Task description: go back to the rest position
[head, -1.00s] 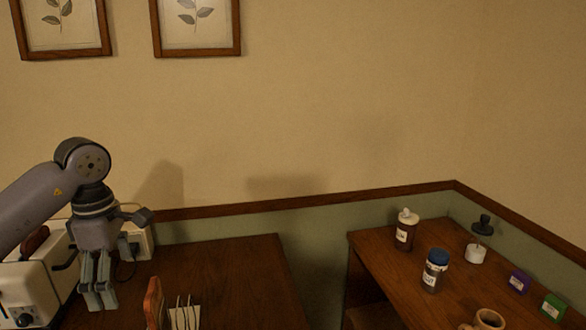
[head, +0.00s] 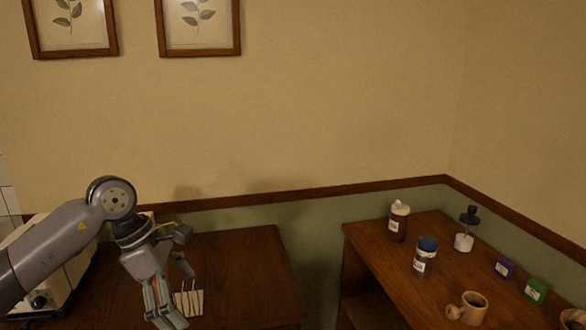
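My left arm comes in from the left of the head view. My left gripper (head: 165,305) hangs pointing down over the left wooden counter (head: 240,262), in front of a small pale slotted holder (head: 189,303). Its fingers look close together, but whether they are open or shut is unclear at this angle. I see nothing clearly held in it. My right gripper is not in view.
A white toaster (head: 62,285) stands behind my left arm. A gap separates the counters.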

